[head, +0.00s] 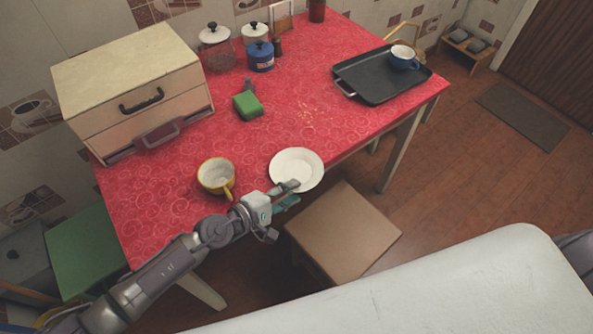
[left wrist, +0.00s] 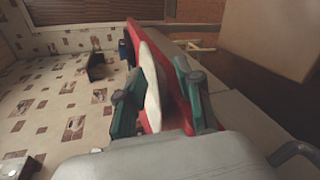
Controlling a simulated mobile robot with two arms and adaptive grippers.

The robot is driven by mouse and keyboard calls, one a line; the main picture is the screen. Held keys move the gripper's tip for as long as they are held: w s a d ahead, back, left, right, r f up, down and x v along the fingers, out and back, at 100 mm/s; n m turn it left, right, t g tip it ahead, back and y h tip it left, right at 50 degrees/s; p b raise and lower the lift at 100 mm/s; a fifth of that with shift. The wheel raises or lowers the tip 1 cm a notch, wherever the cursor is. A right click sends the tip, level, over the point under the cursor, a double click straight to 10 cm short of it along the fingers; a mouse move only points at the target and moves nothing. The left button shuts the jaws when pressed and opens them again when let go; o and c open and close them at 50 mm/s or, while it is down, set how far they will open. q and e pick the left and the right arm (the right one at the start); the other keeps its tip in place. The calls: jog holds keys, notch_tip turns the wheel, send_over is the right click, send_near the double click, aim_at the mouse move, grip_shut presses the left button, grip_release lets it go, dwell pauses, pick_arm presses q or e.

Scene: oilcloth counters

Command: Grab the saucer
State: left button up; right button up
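The white saucer (head: 298,166) lies at the front edge of the red-covered table, its near rim by the edge. My left gripper (head: 293,192) is at that near rim, with one finger over the saucer and the other lower, outside the table edge. In the left wrist view the saucer (left wrist: 151,88) shows edge-on between the two green fingers. It is close to the left finger, with a gap to the right finger, so the gripper is open around the rim. Contact with the left finger cannot be told. My right gripper is not in view.
A yellow cup (head: 215,178) stands left of the saucer. A black tray (head: 380,82) with a blue cup (head: 403,58) is at the right. A brown stool (head: 343,228) stands below the table's front edge.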

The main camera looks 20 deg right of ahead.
pick_arm(q)
jog(key=shift+w+d+f, duration=0.1)
jog(key=shift+w+d, duration=0.1)
jog(key=shift+d, duration=0.35)
grip_shut()
